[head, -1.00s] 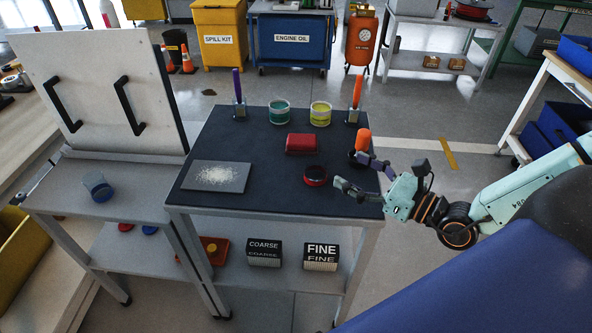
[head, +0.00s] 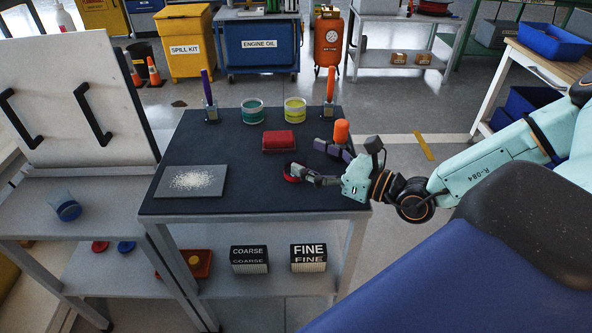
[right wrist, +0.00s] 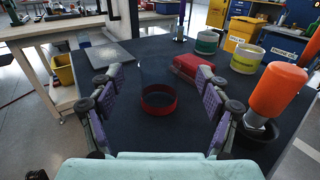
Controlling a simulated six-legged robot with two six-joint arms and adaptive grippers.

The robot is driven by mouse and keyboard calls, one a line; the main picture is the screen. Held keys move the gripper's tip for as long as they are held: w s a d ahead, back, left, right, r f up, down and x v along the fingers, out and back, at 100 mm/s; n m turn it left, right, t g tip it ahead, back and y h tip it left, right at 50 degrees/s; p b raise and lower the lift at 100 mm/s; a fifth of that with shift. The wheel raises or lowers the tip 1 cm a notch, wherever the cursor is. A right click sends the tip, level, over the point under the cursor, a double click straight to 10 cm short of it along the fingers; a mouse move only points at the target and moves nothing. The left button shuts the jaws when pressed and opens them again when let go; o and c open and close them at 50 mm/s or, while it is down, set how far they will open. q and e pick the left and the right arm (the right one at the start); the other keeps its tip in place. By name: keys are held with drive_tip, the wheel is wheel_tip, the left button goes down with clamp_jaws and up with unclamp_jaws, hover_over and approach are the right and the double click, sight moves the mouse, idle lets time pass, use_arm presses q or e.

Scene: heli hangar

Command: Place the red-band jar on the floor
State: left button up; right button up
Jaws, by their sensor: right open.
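The red-band jar (head: 291,178) stands on the dark top of the cart (head: 240,206), near its front right. In the head view one finger partly hides it. In the right wrist view its red band (right wrist: 158,106) lies between the two fingers, with clear space on both sides. My right gripper (head: 306,158) is open around the jar; its fingers also show in the right wrist view (right wrist: 160,82). My left gripper is not in view. Grey floor (head: 405,235) shows to the right of the cart.
A red box (head: 279,141) stands behind the jar. An orange-topped item (head: 341,132) is close beside my right gripper. Teal-band (head: 252,111) and yellow-band (head: 294,111) jars stand at the back. A grey plate with white grains (head: 190,190) lies left. A blue-band jar (head: 68,211) stands on the side cart.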

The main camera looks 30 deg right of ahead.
sight(306, 158)
drive_tip(key=shift+w+a+f+b, duration=0.35)
drive_tip(key=shift+w+b, duration=0.2)
drive_tip(key=shift+w, duration=0.1)
drive_tip(key=shift+w+a+f+b, duration=0.2)
drive_tip(key=shift+w+a+b, duration=0.1)
drive_tip(key=shift+w+b, duration=0.3)
drive_tip(key=shift+w, duration=0.25)
drive_tip(key=shift+w+b, duration=0.15)
drive_tip(key=shift+b, duration=0.15)
drive_tip(key=shift+w+a+r, duration=0.2)
drive_tip(key=shift+a, duration=0.05)
drive_tip(key=shift+d, duration=0.15)
drive_tip(key=c, duration=1.3)
wheel_tip(306, 158, up, 10)
drive_tip(key=p, duration=0.7)
drive_tip(key=shift+p, duration=0.4)
